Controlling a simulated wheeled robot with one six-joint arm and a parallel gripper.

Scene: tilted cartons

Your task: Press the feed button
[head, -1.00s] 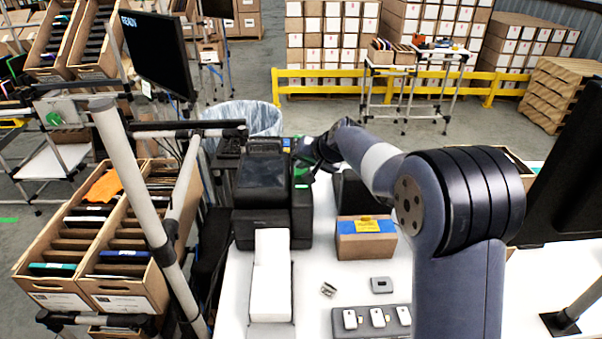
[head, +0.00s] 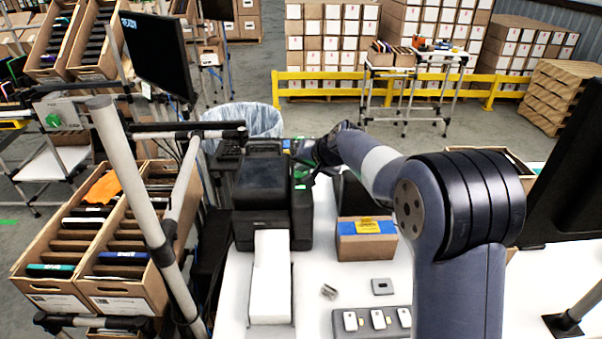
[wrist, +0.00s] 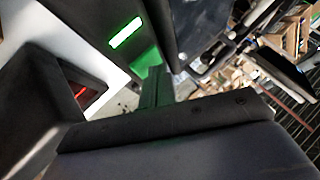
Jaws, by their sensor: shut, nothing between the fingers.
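A black printer (head: 262,190) stands on the white table with a white paper strip coming out of its front. A small green-lit patch (head: 300,187) shows on the black unit at its right side; I cannot read a label marking it as the feed button. The wrist view shows a bright green bar (wrist: 126,31) on a dark surface, with a green area just below it. My gripper (head: 308,178) is shut and empty, close by that green patch. In the wrist view its dark, green-tinted fingers (wrist: 155,88) reach toward the green area. Whether they touch it I cannot tell.
A cardboard box (head: 366,238) with a blue and yellow top sits right of the printer. A grey tray (head: 372,322) with small white items lies at the front. A grey post (head: 130,180) and open cartons (head: 120,235) stand at left.

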